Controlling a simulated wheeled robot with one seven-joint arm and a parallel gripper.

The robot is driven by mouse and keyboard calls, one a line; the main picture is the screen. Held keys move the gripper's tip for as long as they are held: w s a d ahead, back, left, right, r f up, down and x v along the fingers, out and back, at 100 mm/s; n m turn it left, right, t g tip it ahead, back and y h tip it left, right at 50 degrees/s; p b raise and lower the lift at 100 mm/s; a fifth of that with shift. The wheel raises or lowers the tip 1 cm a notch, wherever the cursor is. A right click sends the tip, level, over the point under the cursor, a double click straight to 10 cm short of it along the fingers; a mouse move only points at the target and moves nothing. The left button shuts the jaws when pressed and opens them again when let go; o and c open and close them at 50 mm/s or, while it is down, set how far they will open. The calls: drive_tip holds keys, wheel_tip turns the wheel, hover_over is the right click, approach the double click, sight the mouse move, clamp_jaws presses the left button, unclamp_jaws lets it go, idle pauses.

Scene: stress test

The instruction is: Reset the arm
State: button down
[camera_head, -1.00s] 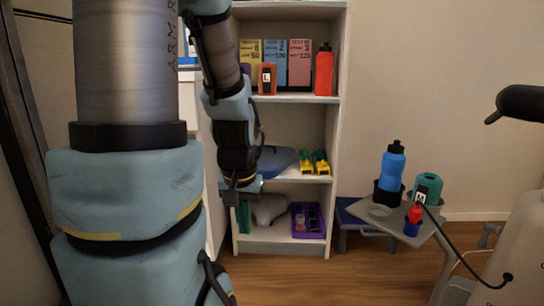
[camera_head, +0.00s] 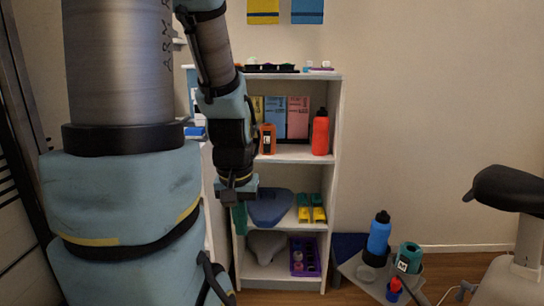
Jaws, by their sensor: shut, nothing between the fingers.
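My arm comes down through the left of the head view, with its thick links nearest the camera. My gripper (camera_head: 238,200) hangs at the arm's lower end, pointing down, in front of the left side of the white shelf unit (camera_head: 337,130). It is shut. A narrow dark green shape (camera_head: 240,220) shows at the gripper's lower end; I cannot tell whether it belongs to the gripper or stands behind it.
Shelves hold coloured boxes (camera_head: 298,117), a red bottle (camera_head: 320,133), a blue object (camera_head: 270,207), yellow-green items (camera_head: 311,208) and a purple crate (camera_head: 296,248). Right stand a small table (camera_head: 370,286) with a blue bottle (camera_head: 379,235), and a chair (camera_head: 510,190). Floor shows between them.

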wheel_tip(320, 180, up, 14)
drive_tip(key=p, duration=1.1)
drive_tip(key=shift+f, duration=0.2)
